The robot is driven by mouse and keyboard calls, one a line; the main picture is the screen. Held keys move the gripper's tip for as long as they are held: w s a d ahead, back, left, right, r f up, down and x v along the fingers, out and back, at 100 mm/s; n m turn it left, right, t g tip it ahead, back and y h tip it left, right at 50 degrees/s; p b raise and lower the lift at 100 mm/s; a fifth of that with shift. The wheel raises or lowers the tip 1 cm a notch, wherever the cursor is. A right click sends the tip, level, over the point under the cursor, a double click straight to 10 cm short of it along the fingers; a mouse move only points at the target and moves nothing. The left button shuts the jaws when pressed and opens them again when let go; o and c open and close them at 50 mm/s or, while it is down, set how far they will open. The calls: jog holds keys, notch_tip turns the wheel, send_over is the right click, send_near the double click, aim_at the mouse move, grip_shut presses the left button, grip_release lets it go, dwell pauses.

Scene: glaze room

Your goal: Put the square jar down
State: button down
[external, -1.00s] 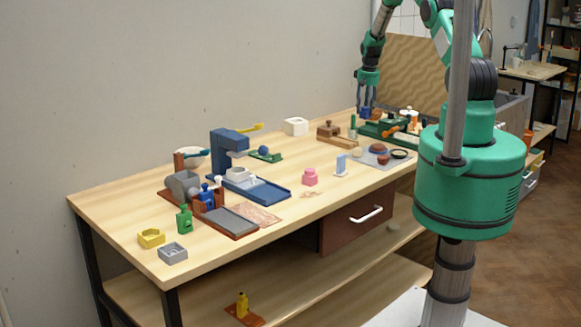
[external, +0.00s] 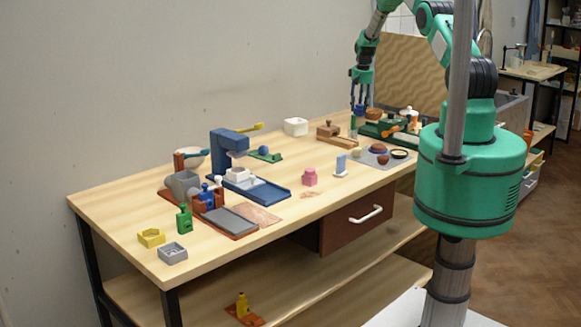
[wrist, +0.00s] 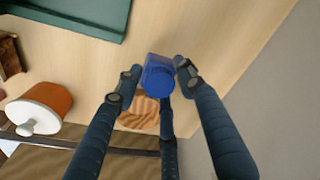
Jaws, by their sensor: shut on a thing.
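The square jar (wrist: 157,76) is blue with a round top and shows between the fingertips in the wrist view. My gripper (wrist: 160,82) is shut on it, with dark fingers on either side. The light wood tabletop shows behind the jar; I cannot tell whether its base touches the table. In the external view my gripper (external: 361,98) points down over the far end of the workbench (external: 110,205).
A dark green tray (wrist: 75,15) and an orange jar with a white lid (wrist: 42,104) lie left of the gripper in the wrist view. Bare tabletop shows beside the held jar.

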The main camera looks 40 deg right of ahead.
aim_at(359, 112)
jog(key=shift+f, duration=1.7)
jog(key=shift+f, duration=0.15)
jog(key=c, duration=1.1)
grip_release()
jog(key=shift+s+a+r, duration=0.1)
jog(key=shift+s+r, duration=0.1)
jog(key=shift+r, duration=1.85)
jog(key=shift+s+a+r, duration=0.1)
jog(key=shift+s+r, duration=0.15)
jog(key=shift+r, duration=1.75)
jog(key=shift+s+a+r, duration=0.1)
jog(key=shift+s+r, duration=0.1)
jog(key=shift+r, duration=1.85)
jog(key=shift+r, duration=0.1)
